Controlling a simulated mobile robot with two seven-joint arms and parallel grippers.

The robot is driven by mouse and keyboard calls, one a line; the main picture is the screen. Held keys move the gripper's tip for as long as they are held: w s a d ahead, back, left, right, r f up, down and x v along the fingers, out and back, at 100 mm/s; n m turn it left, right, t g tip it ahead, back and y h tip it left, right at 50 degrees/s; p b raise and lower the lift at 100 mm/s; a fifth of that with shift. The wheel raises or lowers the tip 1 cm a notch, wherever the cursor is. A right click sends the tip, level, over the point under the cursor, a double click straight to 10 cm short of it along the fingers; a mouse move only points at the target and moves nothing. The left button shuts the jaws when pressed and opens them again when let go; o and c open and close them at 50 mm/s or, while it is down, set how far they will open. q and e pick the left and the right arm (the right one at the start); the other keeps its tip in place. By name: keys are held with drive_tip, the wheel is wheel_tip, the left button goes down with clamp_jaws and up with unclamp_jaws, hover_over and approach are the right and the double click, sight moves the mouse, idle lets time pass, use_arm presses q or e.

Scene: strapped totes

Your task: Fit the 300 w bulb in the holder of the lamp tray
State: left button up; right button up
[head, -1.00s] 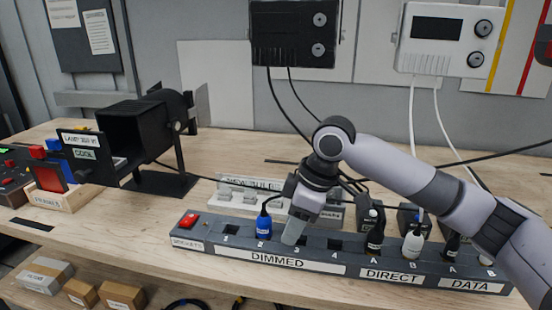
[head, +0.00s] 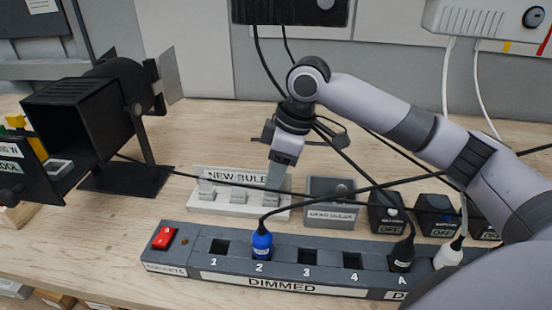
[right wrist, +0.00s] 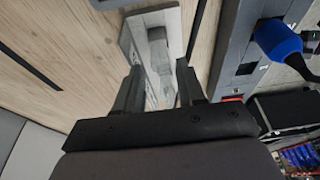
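My right gripper (head: 278,183) points down at the tray's right end. In the right wrist view its two fingers (right wrist: 159,88) stand apart with the pale tray (right wrist: 172,20) and a whitish bulb shape (right wrist: 158,55) beyond and between them; I cannot tell any contact. The black lamp (head: 85,110) stands at left. A small whitish piece (head: 60,168) shows by its front; the lamp tray's holder is not clear. My left gripper is out of view.
A grey socket strip (head: 225,268) runs along the front, with a blue plug (head: 262,244) in socket 2 and a red switch (head: 163,237). A grey dead-bulb box (head: 331,190) stands right of the tray. Black cables cross above the tray and strip.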

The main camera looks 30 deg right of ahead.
drive_tip(key=shift+x, duration=2.75)
clamp_jaws()
drive_tip(key=shift+a+r+p, duration=0.1)
drive_tip(key=shift+r+p, duration=1.1)
drive_tip(key=shift+p, duration=0.45)
drive_tip(key=shift+r, duration=0.85)
drive_tip(key=shift+r, duration=0.1)
